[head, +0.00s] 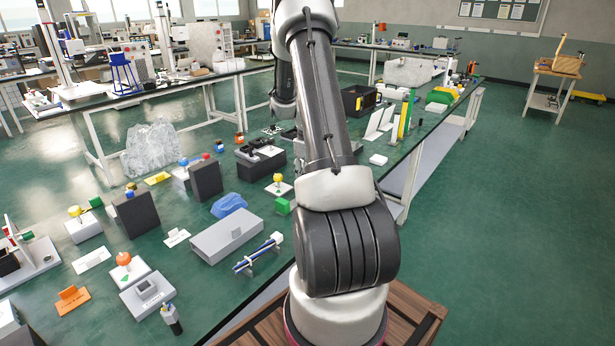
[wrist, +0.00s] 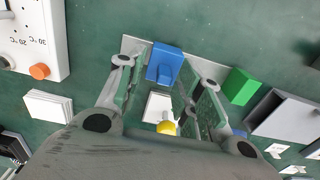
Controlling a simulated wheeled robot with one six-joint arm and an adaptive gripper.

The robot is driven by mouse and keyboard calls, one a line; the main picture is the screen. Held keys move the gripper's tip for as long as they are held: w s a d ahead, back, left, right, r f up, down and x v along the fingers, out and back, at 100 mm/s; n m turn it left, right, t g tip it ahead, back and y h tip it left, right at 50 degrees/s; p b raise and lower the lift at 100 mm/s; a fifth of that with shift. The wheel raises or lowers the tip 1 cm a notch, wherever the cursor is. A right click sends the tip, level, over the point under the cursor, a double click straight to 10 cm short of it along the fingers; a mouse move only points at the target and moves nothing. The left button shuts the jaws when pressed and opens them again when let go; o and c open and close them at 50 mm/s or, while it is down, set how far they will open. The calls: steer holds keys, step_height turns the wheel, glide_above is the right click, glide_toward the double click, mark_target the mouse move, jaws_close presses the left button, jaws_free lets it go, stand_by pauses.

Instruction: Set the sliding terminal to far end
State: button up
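I cannot tell for sure which thing is the sliding terminal. In the wrist view a blue block (wrist: 164,64) stands on a pale plate (wrist: 131,44), just beyond my fingertips. A small white block (wrist: 157,106) and a yellow knob (wrist: 167,127) show between my fingers. My gripper (wrist: 168,75) is open, with its two fingers apart and nothing held between them. There, a pair of blue and silver rods (head: 257,254) lies in small stands on the near bench.
In the wrist view a green block (wrist: 240,86) and an open grey box (wrist: 288,117) lie on the right. A white panel (wrist: 40,30) with temperature marks and an orange knob (wrist: 40,72) is on the left.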

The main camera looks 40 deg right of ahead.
step_height(320, 180, up, 12)
steer(key=shift+f, duration=0.15)
stand_by(0.7)
steer(key=s+a+r+t, duration=0.1)
steer(key=s+a+r, duration=0.4)
steer(key=s+a, duration=0.2)
steer(key=s+a+r+m+t, duration=0.1)
steer(key=s+a+r, duration=0.4)
steer(key=a, duration=0.5)
steer(key=s+a+r+t, duration=0.2)
steer(key=s+a+r, duration=0.3)
steer(key=s+a, duration=0.4)
steer(key=shift+s+a+r+m, duration=0.3)
steer(key=shift+s+r, duration=0.1)
steer(key=shift+s, duration=0.1)
